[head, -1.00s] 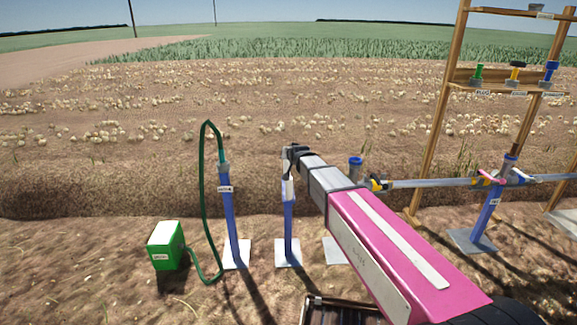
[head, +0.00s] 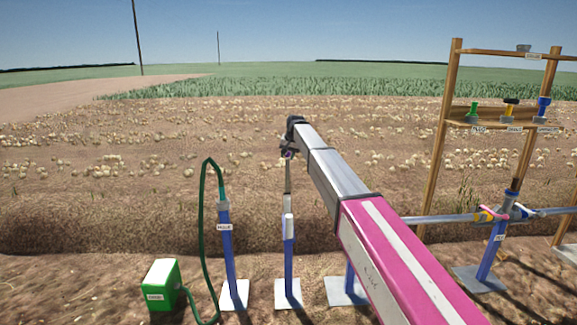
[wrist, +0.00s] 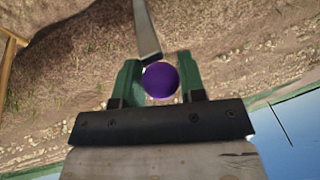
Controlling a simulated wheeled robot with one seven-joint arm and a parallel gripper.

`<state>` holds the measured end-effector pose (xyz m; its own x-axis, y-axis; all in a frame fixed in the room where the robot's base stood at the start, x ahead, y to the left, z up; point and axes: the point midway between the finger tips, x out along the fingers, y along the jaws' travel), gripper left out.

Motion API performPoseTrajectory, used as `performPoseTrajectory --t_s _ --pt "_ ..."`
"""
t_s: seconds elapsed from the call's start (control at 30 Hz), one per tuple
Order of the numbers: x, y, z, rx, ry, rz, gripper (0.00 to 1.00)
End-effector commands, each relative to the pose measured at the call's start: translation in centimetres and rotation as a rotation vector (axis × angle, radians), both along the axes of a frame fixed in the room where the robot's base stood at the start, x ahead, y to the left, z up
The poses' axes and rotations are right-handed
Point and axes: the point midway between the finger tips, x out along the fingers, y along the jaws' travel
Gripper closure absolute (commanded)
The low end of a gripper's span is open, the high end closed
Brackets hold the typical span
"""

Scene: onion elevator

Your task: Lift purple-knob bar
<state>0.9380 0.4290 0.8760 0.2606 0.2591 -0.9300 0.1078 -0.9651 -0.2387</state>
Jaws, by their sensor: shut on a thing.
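My gripper (wrist: 160,80) is shut on the purple knob (wrist: 161,80), which sits between the two green fingers in the wrist view. A grey metal bar (wrist: 147,32) runs away from the knob. In the head view the bar (head: 288,178) stands upright above a blue post (head: 289,262), with a pale sleeve (head: 288,226) at the post's top. The knob is small at the bar's upper end, just below my gripper (head: 289,152). My arm reaches in from the lower right. The bar's lower end is hidden in the sleeve.
A second blue post (head: 227,245) with a green hose stands to the left, beside a green box (head: 161,284). My arm partly hides another post to the right. A horizontal pipe (head: 440,219) and a wooden shelf (head: 500,123) stand further right.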

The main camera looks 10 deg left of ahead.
Motion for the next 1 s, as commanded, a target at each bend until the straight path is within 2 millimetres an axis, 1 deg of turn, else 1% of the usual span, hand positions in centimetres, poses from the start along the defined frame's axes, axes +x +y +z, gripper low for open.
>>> performPoseTrajectory --t_s 0.03,0.17,0.5,0.7,1.0 --pt "1.9 1.1 0.2 0.001 0.041 0.001 1.0" --pt "4.0 1.5 0.6 -0.015 0.107 0.0 1.0" --pt "9.3 2.8 0.5 -0.014 0.108 0.001 1.0" --pt "11.3 3.3 0.1 -0.014 0.107 0.0 1.0" --pt "12.4 3.5 -0.1 -0.013 0.105 0.0 1.0"
